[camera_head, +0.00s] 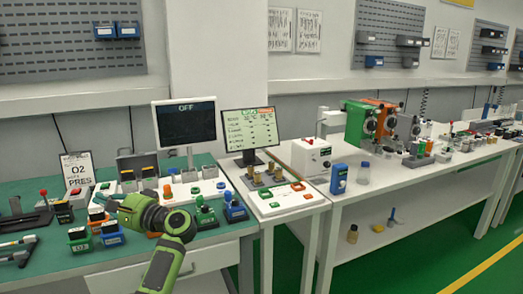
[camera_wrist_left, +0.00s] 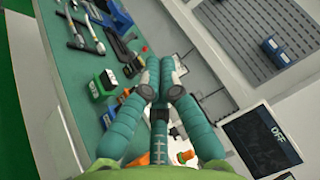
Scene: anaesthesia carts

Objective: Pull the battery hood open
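A grey raised-lid case (camera_head: 138,163) stands on the green bench in the head view, behind small black-and-yellow blocks (camera_head: 129,183). It may be the battery hood; I cannot tell for sure. My left gripper (camera_head: 101,198) reaches in from the front, over the bench, in front of the case and apart from it. In the left wrist view its teal fingers (camera_wrist_left: 160,75) come together at the tips, with nothing seen between them. The fingers and palm hide part of the bench there. My right gripper is not in view.
Green and blue bins (camera_head: 80,238) sit close by my left gripper. An O2 PRES clipboard (camera_head: 77,170) stands at the left. An OFF monitor (camera_head: 185,122) and a lit screen (camera_head: 250,130) rise behind. Several knobs (camera_head: 205,213) stand to the right.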

